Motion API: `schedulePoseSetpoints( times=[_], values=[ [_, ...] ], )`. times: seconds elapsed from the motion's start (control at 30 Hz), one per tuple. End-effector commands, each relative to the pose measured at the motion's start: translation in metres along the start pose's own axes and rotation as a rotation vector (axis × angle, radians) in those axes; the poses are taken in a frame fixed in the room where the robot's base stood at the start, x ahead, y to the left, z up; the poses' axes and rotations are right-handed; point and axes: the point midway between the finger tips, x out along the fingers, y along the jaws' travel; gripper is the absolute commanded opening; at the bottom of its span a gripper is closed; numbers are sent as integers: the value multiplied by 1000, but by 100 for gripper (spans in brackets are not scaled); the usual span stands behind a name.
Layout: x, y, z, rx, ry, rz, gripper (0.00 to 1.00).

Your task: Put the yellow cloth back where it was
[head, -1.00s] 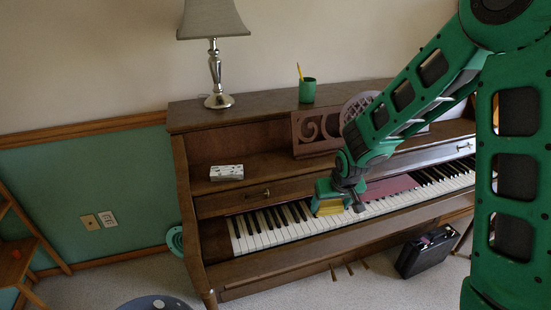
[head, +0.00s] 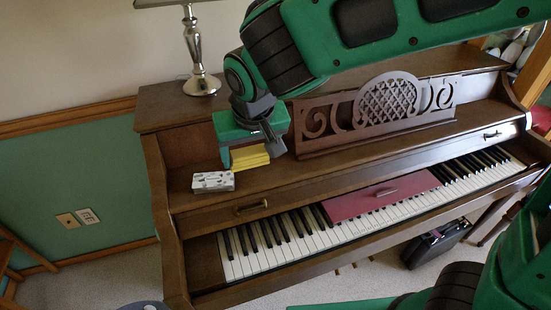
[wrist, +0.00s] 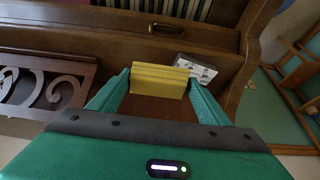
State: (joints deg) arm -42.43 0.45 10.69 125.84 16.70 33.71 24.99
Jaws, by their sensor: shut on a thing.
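The yellow cloth (head: 250,157) is a small folded block held between the fingers of my gripper (head: 247,158), which is shut on it. In the head view they are over the left part of the piano's brown shelf (head: 290,175), right of a white patterned box (head: 212,182). In the wrist view the cloth (wrist: 159,80) spans the gap between the green fingers, and the white box (wrist: 196,68) is just beyond it to the right. I cannot tell whether the cloth touches the shelf.
The carved music stand (head: 380,112) rises on the right of the shelf. A silver lamp (head: 197,55) stands on the piano top behind. The keys (head: 300,235) lie below in front, with a red board (head: 382,196) on them. A black case (head: 436,245) is on the floor.

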Motion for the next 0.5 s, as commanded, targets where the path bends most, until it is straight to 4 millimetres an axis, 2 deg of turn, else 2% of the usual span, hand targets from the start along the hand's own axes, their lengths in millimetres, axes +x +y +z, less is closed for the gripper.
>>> schedulePoseSetpoints(
  times=[0.3, 0.5],
  values=[
    [50, 54, -19, 9, -5, 5, 50],
    [75, 81, -31, 9, -3, 4, 50]
  ],
)
